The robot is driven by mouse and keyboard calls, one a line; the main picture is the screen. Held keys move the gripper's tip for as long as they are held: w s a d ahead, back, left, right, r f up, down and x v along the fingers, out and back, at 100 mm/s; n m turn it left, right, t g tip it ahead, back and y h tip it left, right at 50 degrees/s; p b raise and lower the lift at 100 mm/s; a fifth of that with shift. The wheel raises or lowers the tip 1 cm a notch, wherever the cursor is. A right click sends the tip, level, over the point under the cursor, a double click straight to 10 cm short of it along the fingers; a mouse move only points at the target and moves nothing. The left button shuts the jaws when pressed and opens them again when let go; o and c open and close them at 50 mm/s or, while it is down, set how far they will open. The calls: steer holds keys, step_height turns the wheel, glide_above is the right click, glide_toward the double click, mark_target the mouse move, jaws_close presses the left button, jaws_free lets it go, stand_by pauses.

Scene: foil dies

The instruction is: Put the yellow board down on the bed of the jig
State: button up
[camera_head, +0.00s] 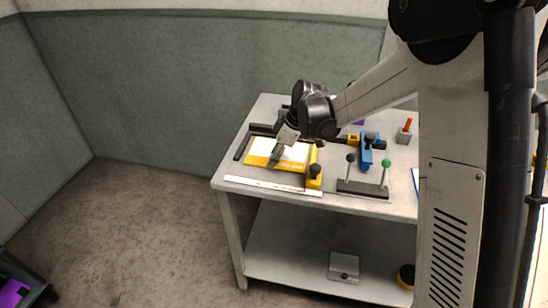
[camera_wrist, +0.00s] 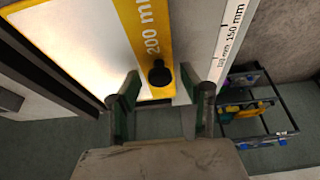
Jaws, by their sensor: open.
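The yellow board (camera_head: 258,161), with a white face and a printed "200 mm" edge, lies flat at the jig on the left of the table. Its yellow edge (camera_wrist: 147,30) also shows in the wrist view, with a black knob (camera_wrist: 160,73) at its near end. The jig has dark rails (camera_head: 243,147) along the board's left and back; its bed is mostly hidden under the board. My gripper (camera_head: 276,158) is low over the board. In the wrist view my gripper (camera_wrist: 160,90) is open, its fingers apart on either side, close to the knob. I cannot tell any contact.
A white ruler strip (camera_head: 270,186) runs along the front edge. A yellow block with a black knob (camera_head: 314,174) stands right of the board. A blue clamp (camera_head: 366,152) and a dark stand with a green ball (camera_head: 364,189) are further right. A purple item lies in a floor rack (camera_head: 14,292).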

steer(key=v, duration=1.1)
steer(key=s+d+r+m+t+h, duration=0.1)
steer(key=s+d+r+m+t, duration=0.1)
steer(key=s+d+r+m, duration=0.35)
steer(key=s+d+r+m+t+h, duration=0.1)
steer(key=s+d+r+m, duration=0.15)
steer(key=s, duration=0.65)
steer(key=s+d+f+m+t+h, duration=0.1)
steer(key=s+d+m, duration=0.2)
steer(key=s, duration=0.4)
steer(key=s+d+f+m+t+h, duration=0.1)
steer(key=s+d+m, duration=0.3)
steer(key=s, duration=0.4)
steer(key=shift+f+t, duration=0.35)
steer(key=shift+t, duration=0.15)
